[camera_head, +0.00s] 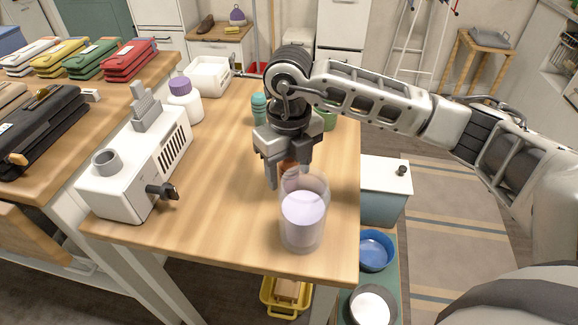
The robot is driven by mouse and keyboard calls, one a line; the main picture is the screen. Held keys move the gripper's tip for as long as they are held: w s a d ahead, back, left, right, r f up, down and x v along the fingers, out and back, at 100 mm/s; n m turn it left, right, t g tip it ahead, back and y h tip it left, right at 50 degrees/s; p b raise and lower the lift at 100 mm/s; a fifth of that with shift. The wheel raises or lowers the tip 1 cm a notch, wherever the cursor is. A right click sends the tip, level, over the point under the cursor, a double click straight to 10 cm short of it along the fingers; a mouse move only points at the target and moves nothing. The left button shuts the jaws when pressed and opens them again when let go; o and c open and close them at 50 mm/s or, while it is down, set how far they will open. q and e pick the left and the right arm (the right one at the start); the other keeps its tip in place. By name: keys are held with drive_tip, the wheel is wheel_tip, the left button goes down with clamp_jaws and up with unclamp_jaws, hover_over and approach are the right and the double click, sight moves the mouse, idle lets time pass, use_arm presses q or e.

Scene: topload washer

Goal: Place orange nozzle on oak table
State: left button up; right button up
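An orange-brown piece (288,168), which looks like the orange nozzle, shows between the fingers of my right gripper (287,170). Its lower part is behind a clear cylinder, and I cannot tell whether the fingers press on it or whether it touches the table. My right arm comes in from the right, and the gripper points down over the light wooden table (225,215), which appears to be the oak table. My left gripper is not in view.
The clear cylinder with pale lilac contents (303,215) stands close in front of the gripper. A white machine (140,160), a purple-capped bottle (185,102), a teal bottle (259,108), a green cup (325,118) and a white bin (208,76) also stand there. The table's middle left is clear.

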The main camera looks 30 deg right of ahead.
drive_tip(key=shift+r, duration=0.1)
drive_tip(key=shift+r+p, duration=0.25)
drive_tip(key=shift+p, duration=0.05)
drive_tip(key=shift+r, duration=0.35)
wheel_tip(320, 180, up, 11)
idle(0.3)
